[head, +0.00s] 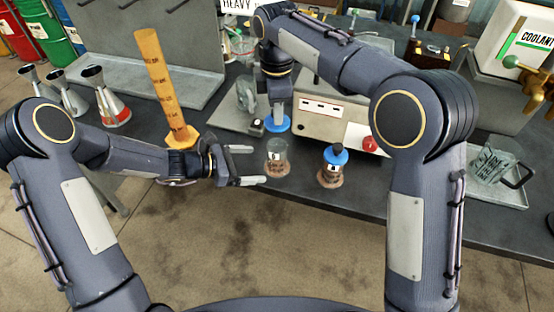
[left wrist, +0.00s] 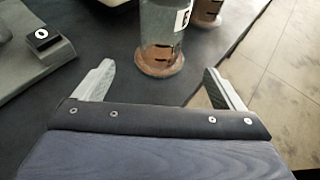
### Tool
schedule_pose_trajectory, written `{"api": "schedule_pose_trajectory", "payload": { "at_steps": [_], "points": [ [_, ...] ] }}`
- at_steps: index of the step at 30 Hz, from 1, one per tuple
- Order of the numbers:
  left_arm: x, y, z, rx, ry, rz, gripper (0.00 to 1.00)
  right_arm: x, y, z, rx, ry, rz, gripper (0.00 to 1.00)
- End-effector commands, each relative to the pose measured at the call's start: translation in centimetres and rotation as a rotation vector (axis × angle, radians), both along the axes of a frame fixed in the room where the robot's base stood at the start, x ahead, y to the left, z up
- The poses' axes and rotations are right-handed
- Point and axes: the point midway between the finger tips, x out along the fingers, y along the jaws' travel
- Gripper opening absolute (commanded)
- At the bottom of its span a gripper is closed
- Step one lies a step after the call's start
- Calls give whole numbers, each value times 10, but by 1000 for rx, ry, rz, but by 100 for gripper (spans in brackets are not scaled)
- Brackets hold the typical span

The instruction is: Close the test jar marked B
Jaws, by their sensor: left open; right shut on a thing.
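An open clear jar (head: 277,158) with dark brown contents stands upright on the bench; in the left wrist view the jar (left wrist: 165,40) has a white label with a partly cut-off letter that looks like B. My left gripper (head: 256,166) is open just left of it, fingers pointing towards it, apart from it. My right gripper (head: 277,108) points down and is shut on a blue cap (head: 277,125), held above and slightly behind the open jar. A second jar (head: 331,174), wearing a blue cap, stands to the right; its label is too small to read.
A beige device (head: 325,125) with a red knob (head: 370,145) stands behind the jars. An orange graduated cylinder (head: 163,80) and several metal funnel-topped cans (head: 104,95) stand left. A tray with a glass jug (head: 495,160) lies right. The bench's front edge is close to the jars.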

Motion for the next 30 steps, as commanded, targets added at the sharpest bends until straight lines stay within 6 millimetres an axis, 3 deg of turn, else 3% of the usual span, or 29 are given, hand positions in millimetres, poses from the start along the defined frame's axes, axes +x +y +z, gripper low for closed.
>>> {"api": "schedule_pose_trajectory", "payload": {
  "at_steps": [6, 12, 26, 30],
  "points": [
    [13, -38, -17, -2, 2, -2, 90, 0, 0, 0, 0, 0, 0, 4],
    [22, -60, -26, -1, 0, -2, 90, 0, 0, 0, 0, 0, 0, 4],
    [25, -68, -30, 0, -1, 1, 90, 0, 0, 0, 0, 0, 0, 4],
    [25, -68, -30, 0, 0, 1, 72, 0, 0, 0, 0, 0, 0, 4]
  ]
}}
